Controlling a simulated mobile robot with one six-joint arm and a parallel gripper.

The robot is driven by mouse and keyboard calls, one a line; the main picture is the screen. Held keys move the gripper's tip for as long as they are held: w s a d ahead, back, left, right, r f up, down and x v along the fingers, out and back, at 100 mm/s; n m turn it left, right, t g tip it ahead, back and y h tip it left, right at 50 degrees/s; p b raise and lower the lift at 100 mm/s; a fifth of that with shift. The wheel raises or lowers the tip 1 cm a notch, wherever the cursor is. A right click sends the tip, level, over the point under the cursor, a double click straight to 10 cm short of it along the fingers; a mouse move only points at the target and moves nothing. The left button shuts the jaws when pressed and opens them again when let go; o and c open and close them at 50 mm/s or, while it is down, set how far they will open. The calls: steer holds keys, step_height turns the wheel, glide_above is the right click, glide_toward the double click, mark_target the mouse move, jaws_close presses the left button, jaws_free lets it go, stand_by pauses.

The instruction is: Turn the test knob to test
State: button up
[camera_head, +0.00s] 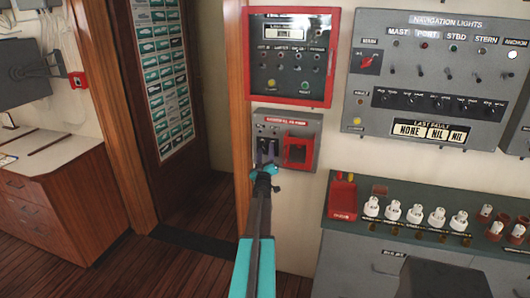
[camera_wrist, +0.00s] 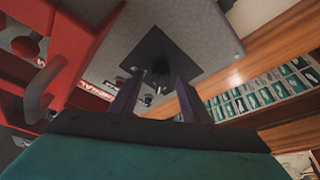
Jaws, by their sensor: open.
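A small grey wall box (camera_head: 312,122) with a red-lettered label strip sits below the red-framed panel. My gripper (camera_head: 265,152) is at the left half of this box and covers part of its front. In the wrist view a dark square plate with a dark round knob (camera_wrist: 160,68) shows on the grey box. My gripper (camera_wrist: 157,95) is open, with one dark finger on each side of the knob. Whether the fingers touch the knob cannot be told. The knob's pointer and markings are not readable, and in the head view my gripper hides it.
A red guard frame (camera_head: 297,150) stands out from the box's right half, close beside my gripper. The red-framed panel (camera_head: 290,55) is just above. A grey navigation lights panel (camera_head: 440,75) and a counter with white bulbs (camera_head: 437,219) are to the right. A doorway is left.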

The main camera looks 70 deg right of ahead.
steer(key=c, duration=1)
steer(key=shift+a, duration=0.15)
steer(key=shift+c, duration=0.2)
